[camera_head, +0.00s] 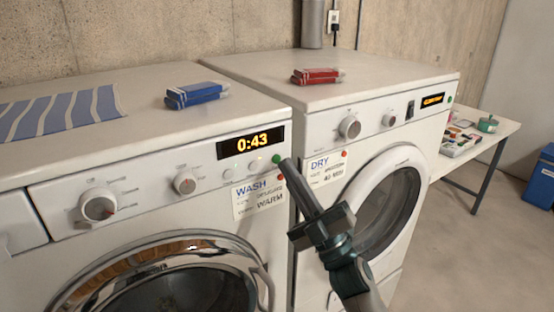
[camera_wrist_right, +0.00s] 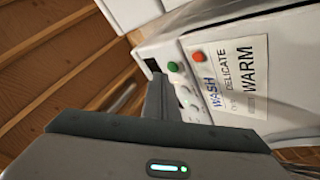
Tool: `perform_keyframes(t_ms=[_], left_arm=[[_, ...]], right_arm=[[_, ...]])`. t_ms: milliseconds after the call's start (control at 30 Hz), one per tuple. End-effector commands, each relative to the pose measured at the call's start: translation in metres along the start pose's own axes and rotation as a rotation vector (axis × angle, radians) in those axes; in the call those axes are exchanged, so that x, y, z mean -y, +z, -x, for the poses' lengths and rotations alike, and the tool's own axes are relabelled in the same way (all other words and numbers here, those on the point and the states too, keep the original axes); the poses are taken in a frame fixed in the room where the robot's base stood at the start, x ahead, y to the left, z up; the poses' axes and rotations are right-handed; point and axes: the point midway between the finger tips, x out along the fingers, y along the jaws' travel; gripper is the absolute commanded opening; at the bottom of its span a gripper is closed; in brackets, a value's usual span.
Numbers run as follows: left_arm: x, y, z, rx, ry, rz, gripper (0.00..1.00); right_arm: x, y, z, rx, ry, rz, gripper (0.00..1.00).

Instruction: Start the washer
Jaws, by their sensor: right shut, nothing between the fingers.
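The washer (camera_head: 150,240) stands at the left in the head view. Its display (camera_head: 250,142) is lit and reads 0:43. A green button (camera_head: 276,159) sits below the display at the panel's right end, and it also shows in the wrist view (camera_wrist_right: 173,67). A WASH card (camera_head: 259,197) marked WARM hangs below it, with a red dot (camera_head: 280,177) at its corner. My right gripper (camera_head: 286,166) is shut and empty. Its tips are close beside the green button; I cannot tell whether they touch it. My left gripper is not in view.
A dryer (camera_head: 326,130) with a DRY card stands to the right. A blue box (camera_head: 196,95) and striped cloth (camera_head: 60,112) lie on the washer, a red box (camera_head: 317,76) on the dryer. A table (camera_head: 490,128) and blue bin (camera_head: 541,178) stand further right. Floor in front is clear.

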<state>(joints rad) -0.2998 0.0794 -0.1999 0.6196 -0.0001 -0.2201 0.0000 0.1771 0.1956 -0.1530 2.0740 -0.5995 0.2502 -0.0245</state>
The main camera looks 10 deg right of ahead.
Motion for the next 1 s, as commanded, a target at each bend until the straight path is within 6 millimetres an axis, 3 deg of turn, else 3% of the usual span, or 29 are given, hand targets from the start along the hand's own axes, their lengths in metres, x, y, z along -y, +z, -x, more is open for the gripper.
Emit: perform_keyframes(t_ms=[1000], left_arm=[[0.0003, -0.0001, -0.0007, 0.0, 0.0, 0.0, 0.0]], right_arm=[[0.0041, 0.0043, -0.0062, 0.0, 0.0, 0.0, 0.0]])
